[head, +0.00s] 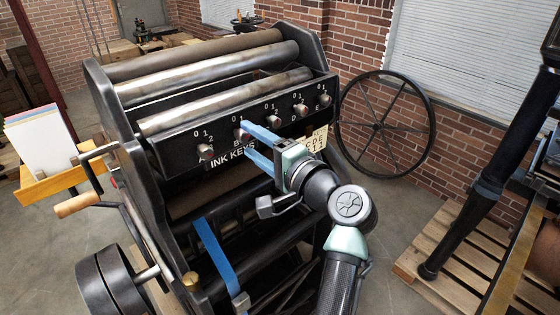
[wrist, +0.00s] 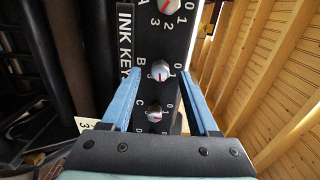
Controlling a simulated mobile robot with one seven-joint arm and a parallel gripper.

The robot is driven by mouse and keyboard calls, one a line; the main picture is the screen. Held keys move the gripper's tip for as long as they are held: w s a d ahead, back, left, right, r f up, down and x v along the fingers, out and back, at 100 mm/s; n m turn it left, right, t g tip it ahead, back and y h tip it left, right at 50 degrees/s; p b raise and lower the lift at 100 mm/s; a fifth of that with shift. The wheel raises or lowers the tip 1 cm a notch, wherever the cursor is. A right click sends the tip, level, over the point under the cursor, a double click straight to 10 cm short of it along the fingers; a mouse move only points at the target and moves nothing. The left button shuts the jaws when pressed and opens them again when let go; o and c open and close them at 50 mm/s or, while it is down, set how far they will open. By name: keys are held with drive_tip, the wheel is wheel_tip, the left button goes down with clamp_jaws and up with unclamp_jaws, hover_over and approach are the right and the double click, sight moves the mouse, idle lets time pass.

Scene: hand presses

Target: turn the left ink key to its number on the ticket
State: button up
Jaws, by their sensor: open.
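The left ink key, a grey knob (head: 205,152), sits at the left end of the black key strip, with numbers around it. In the wrist view the knob lettered A (wrist: 168,6) is cut by the top edge and has a red pointer line. My gripper (head: 247,138) is open at the second knob, lettered B, its blue fingers on either side of that knob (wrist: 160,70). It holds nothing I can see. The cream ticket (head: 317,140) hangs at the strip's right end, partly behind my gripper; its numbers are too small to read.
Further ink keys (head: 272,117) run along the strip to the right, close to each other. Rollers (head: 225,95) lie above the strip. A side crank with a wooden handle (head: 76,205) is at left, and a large spoked wheel (head: 384,125) stands at right.

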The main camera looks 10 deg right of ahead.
drive_tip(key=b+v, duration=0.3)
drive_tip(key=v, duration=0.8)
drive_tip(key=shift+w+r, duration=0.1)
